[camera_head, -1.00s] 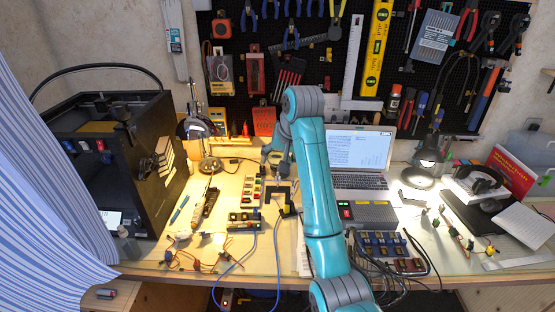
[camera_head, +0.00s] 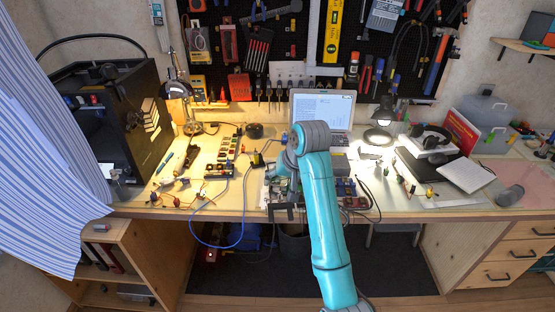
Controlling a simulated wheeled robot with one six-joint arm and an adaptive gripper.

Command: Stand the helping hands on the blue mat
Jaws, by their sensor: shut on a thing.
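My teal arm reaches up to the front of the workbench (camera_head: 455,203). My gripper (camera_head: 283,190) is small and partly hidden by my wrist, low over the bench's front edge. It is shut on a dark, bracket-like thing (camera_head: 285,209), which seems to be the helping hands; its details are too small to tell. The held thing shows against the front edge; I cannot tell whether it touches the bench. I cannot make out a blue mat in this view.
An open laptop (camera_head: 322,110) stands behind my arm. A black 3D printer (camera_head: 110,120) is at the left, a lamp (camera_head: 380,120) at the right. A black and yellow item (camera_head: 257,160), wires and a blue cable (camera_head: 243,205) lie left of my gripper. A pinkish patch (camera_head: 500,171) is at right.

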